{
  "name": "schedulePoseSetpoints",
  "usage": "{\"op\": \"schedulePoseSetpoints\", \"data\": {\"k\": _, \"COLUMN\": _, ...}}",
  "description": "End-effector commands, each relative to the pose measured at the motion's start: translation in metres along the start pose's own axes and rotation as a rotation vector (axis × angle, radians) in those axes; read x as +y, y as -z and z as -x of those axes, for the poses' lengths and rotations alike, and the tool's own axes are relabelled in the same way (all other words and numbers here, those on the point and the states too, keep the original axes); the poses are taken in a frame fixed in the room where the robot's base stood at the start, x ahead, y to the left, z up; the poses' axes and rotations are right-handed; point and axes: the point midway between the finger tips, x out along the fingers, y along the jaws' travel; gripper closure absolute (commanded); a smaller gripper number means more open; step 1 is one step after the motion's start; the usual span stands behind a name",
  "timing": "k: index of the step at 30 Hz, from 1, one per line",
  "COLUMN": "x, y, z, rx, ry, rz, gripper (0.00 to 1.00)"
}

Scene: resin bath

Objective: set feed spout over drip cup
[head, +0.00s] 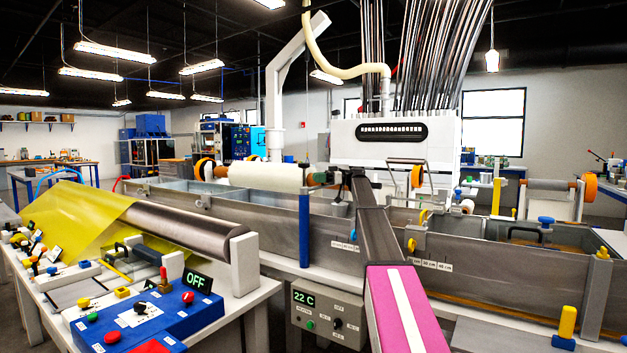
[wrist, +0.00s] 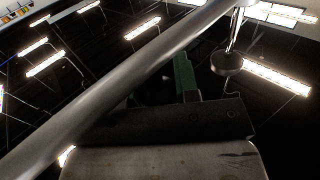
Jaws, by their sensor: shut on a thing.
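My gripper (head: 342,178) is a dark shape over the far tank, at the end of my pink-striped arm. It is shut on a green handle (head: 318,178), which also shows in the wrist view (wrist: 185,76). I cannot tell for sure that this handle belongs to the feed spout. A grey metal tube (wrist: 120,84) crosses the wrist view diagonally, near the green handle. A small pale, cup-like piece (head: 340,209) sits low at the tank, below my gripper; it may be the drip cup. Its opening is hidden.
A long grey tank (head: 270,232) spans the middle. A white roll (head: 266,177) lies left of my gripper. The front-left table (head: 248,295) holds yellow film (head: 70,215), a steel roller (head: 190,228) and a blue control box (head: 165,325). A white machine (head: 395,148) stands behind.

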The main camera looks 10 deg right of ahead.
Motion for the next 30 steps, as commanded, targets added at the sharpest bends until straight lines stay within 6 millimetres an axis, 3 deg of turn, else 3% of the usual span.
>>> {"op": "schedulePoseSetpoints", "data": {"k": 11, "x": 0.002, "y": 0.001, "z": 0.001, "rx": 0.002, "ry": -0.002, "rz": 0.001, "gripper": 1.00}}
{"op": "schedulePoseSetpoints", "data": {"k": 12, "x": 0.002, "y": 0.001, "z": 0.001, "rx": 0.002, "ry": -0.002, "rz": 0.001, "gripper": 0.61}}
{"op": "schedulePoseSetpoints", "data": {"k": 13, "x": 0.001, "y": 0.001, "z": 0.001, "rx": 0.001, "ry": -0.002, "rz": 0.001, "gripper": 0.52}}
{"op": "schedulePoseSetpoints", "data": {"k": 14, "x": 0.001, "y": 0.001, "z": 0.001, "rx": 0.001, "ry": -0.002, "rz": 0.001, "gripper": 0.48}}
{"op": "schedulePoseSetpoints", "data": {"k": 23, "x": 0.001, "y": 0.000, "z": 0.001, "rx": 0.001, "ry": -0.001, "rz": 0.000, "gripper": 0.48}}
{"op": "schedulePoseSetpoints", "data": {"k": 30, "x": 0.001, "y": 0.000, "z": 0.018, "rx": 0.001, "ry": -0.001, "rz": 0.000, "gripper": 0.48}}
